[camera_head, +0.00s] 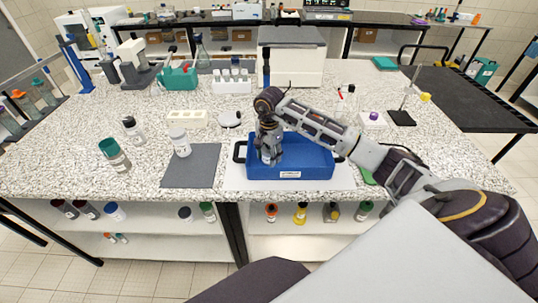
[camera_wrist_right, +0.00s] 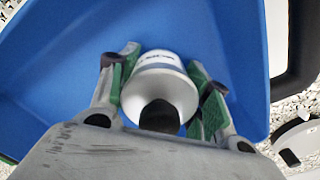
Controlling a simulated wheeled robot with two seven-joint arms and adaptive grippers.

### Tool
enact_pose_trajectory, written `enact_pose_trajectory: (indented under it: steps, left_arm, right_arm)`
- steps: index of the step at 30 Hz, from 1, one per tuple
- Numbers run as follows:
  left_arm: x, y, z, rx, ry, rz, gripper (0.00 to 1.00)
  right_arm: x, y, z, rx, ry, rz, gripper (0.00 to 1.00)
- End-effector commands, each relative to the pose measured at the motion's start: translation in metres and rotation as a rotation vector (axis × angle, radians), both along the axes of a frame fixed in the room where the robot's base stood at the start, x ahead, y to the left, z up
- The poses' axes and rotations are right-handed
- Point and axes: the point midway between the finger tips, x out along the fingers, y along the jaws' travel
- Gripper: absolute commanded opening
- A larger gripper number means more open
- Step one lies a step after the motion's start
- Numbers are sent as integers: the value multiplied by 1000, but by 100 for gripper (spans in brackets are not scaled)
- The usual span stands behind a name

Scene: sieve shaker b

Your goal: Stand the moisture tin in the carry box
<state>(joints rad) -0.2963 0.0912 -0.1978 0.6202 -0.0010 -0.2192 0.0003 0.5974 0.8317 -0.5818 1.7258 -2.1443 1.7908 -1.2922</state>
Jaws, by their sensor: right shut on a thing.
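The blue carry box (camera_head: 312,172) stands on a white sheet at the table's front edge. It has dark handles at its ends and a white label on its front. My right gripper (camera_head: 268,158) reaches down into the left part of the box. In the right wrist view, my right gripper (camera_wrist_right: 162,90) is shut on the moisture tin (camera_wrist_right: 165,85), a pale grey cylinder with a white label band, with the box's blue interior (camera_wrist_right: 70,75) around it. Whether the tin touches the box floor I cannot tell. My left gripper is out of view.
A white jar (camera_head: 180,142) stands at the edge of a dark grey mat (camera_head: 192,170) left of the box. A green-capped bottle (camera_head: 114,154) stands further left. A cream block (camera_head: 187,118) and a white tube rack (camera_head: 232,84) are behind.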

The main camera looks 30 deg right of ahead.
Motion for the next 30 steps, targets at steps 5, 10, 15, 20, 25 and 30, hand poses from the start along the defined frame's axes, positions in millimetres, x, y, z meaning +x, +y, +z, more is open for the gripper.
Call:
enact_pose_trajectory:
  steps: [5, 10, 15, 20, 25, 30]
  left_arm:
    - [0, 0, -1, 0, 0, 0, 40]
    - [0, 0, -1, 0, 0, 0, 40]
    - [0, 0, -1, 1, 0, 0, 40]
    - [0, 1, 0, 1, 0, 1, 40]
    - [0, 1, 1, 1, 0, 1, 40]
    - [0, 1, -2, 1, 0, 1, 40]
  right_arm:
    - [0, 0, -1, 0, 0, 0, 61]
    - [0, 0, -1, 0, 0, 0, 69]
    - [0, 0, -1, 0, 0, 0, 69]
    - [0, 0, 0, 0, 0, 0, 69]
    - [1, 0, 6, -1, -1, 0, 69]
    - [1, -1, 22, -1, -3, 0, 69]
